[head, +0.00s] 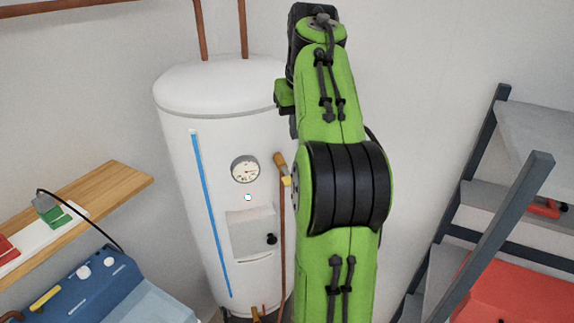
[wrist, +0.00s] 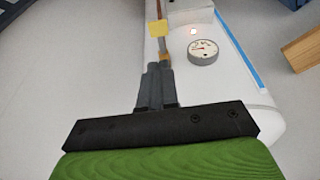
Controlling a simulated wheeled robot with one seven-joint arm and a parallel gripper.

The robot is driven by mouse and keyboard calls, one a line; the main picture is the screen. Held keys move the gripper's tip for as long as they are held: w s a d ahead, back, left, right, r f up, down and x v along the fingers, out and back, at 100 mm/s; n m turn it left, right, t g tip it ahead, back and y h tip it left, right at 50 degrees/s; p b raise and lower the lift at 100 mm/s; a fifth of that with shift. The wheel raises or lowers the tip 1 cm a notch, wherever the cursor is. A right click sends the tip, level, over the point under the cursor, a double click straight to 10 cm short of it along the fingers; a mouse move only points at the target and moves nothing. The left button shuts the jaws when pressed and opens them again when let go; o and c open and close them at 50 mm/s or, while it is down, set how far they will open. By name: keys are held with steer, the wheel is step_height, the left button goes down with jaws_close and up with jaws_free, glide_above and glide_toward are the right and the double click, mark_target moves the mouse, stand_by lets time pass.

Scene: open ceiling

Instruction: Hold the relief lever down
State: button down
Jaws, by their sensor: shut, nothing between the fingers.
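A brass relief valve (head: 280,160) sits on the right side of the white tank (head: 185,160), at the top of a copper pipe. A small yellow piece (head: 287,181) is just below it, partly behind my arm; I cannot tell whether it is the lever's end or a tag. In the wrist view the yellow piece (wrist: 157,29) lies beyond the brass valve (wrist: 163,54). My gripper (wrist: 160,66) is shut and empty, its fingertips close to the valve; I cannot tell whether they touch. The fingers are hidden in the head view.
A round gauge (head: 244,170) and a small lit lamp (head: 248,197) are on the tank front, above a white box (head: 250,232). A wooden shelf (head: 125,178) is at the left, above a blue case (head: 75,285). A dark-framed rack (head: 490,220) stands at the right.

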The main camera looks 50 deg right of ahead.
steer(key=b, duration=0.2)
glide_toward(288, 177)
steer(key=x, duration=0.5)
steer(key=shift+s+a+f, duration=0.15)
steer(key=shift+s+f, duration=0.1)
steer(key=shift+s, duration=0.1)
steer(key=shift+s+f, duration=0.1)
steer(key=shift+f, duration=0.35)
steer(key=shift+b, duration=0.3)
steer(key=f+b, duration=0.1)
steer(key=b, duration=0.1)
steer(key=f+t+b, duration=0.1)
steer(key=b, duration=0.2)
steer(key=shift+s+a+h+b, duration=0.1)
steer(key=shift+s+h+b, duration=0.1)
steer(key=shift+h+b, duration=0.2)
steer(key=t+b, duration=0.1)
steer(key=b, duration=0.2)
steer(key=f+t+h+b, duration=0.1)
steer(key=b, duration=0.2)
steer(key=shift+s+a+t, duration=0.1)
steer(key=shift+a+t, duration=0.05)
steer(key=shift+t, duration=0.15)
stand_by(1.3)
